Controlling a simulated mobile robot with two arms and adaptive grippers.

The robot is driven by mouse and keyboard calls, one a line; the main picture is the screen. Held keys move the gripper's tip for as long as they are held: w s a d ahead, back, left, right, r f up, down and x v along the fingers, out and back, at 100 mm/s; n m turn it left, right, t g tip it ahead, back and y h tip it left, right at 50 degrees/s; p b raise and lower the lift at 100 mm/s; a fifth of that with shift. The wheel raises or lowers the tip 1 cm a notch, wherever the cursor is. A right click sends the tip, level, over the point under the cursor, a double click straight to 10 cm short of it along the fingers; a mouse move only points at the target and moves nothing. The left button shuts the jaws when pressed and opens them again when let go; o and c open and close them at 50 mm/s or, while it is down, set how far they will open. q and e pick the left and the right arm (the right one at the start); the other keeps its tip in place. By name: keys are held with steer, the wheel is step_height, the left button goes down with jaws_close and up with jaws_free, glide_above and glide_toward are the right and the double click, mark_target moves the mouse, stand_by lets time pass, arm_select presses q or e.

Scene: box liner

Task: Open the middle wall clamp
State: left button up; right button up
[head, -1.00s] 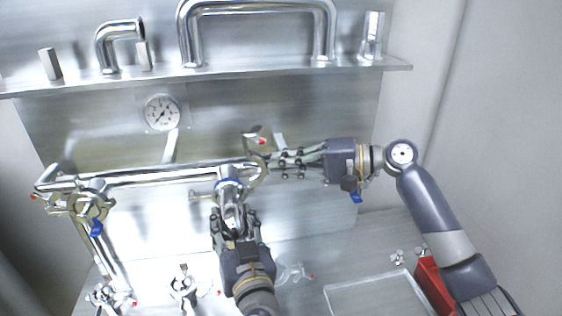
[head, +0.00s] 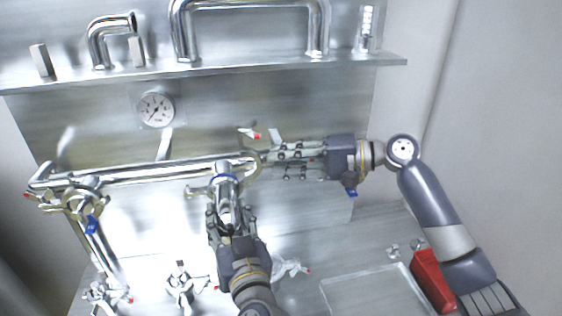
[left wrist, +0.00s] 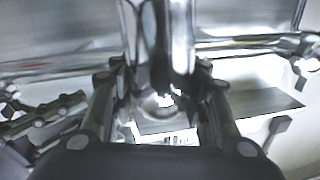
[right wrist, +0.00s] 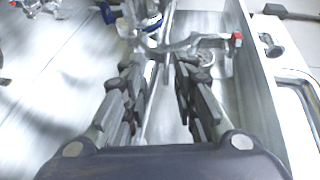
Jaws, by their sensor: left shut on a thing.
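A long metal pipe (head: 140,173) runs along the wall, with a clamp (head: 254,168) at its right end. A red-tipped lever (head: 251,133) shows just above that clamp. My left gripper (head: 230,208) is shut on a short vertical pipe stub (left wrist: 160,45) hanging below this end. A blue ring sits at the top of the stub. My right gripper (head: 268,163) comes in from the right beside the clamp. Its fingers are apart in the right wrist view (right wrist: 160,75), with the clamp's metal arm (right wrist: 190,43) and red tip beyond them. Whether they touch it is unclear.
Another clamp (head: 80,203) is at the pipe's left end. More clamp fittings (head: 180,287) stand along the bottom. A shelf (head: 220,72) holds bent pipes above. A gauge (head: 156,109) is on the wall. A tray (head: 372,296) and a red box (head: 432,281) lie at lower right.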

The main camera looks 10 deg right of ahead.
steer(key=v, duration=1.1)
steer(key=shift+d+f, duration=0.1)
steer(key=shift+d, duration=0.05)
